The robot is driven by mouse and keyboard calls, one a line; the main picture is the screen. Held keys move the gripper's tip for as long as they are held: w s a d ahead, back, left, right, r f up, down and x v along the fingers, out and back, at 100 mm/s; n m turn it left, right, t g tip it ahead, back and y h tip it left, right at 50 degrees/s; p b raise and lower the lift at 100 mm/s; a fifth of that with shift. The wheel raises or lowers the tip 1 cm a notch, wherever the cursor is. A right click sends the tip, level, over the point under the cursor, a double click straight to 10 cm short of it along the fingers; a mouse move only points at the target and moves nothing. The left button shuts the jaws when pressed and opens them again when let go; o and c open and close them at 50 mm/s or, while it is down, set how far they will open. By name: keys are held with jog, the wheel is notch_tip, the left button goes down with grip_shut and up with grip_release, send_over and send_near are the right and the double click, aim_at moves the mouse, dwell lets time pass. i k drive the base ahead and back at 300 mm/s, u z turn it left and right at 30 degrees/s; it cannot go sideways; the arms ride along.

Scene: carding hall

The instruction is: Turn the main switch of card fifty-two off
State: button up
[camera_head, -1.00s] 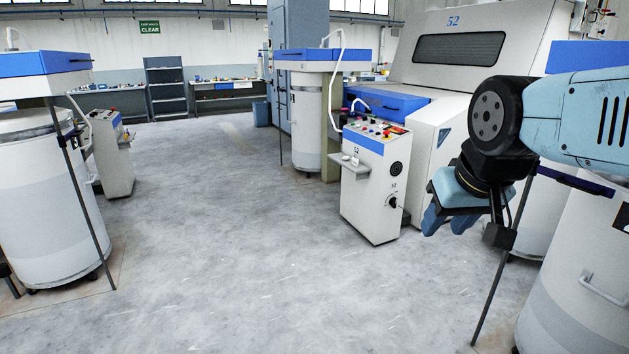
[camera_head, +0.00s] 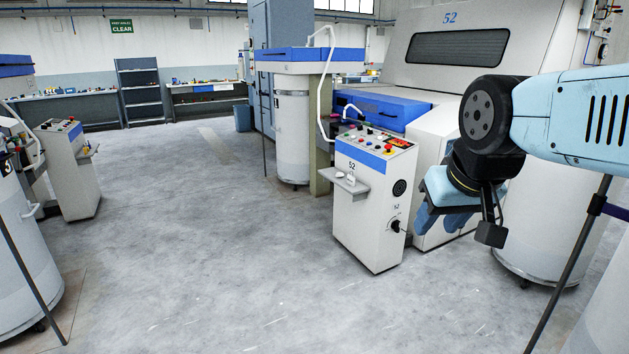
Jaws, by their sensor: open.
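The control cabinet of card fifty-two (camera_head: 367,213) stands upright on the floor right of the middle, marked 52 on its front. My gripper (camera_head: 437,222) hangs to the right of the cabinet in the picture, with blue fingers pointing down. It is open and holds nothing I can see; it is apart from the switch.
A small shelf (camera_head: 344,182) juts from the cabinet's front. Tall white cans (camera_head: 547,215) stand at the right, beside a dark post (camera_head: 570,262). Another cabinet (camera_head: 73,171) stands at the left. The grey floor (camera_head: 210,240) between is clear.

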aim_at(396, 225)
jog(key=z, duration=0.2)
jog(key=i, duration=1.25)
jog(key=z, duration=0.8)
jog(key=i, duration=1.6)
jog(key=z, duration=0.45)
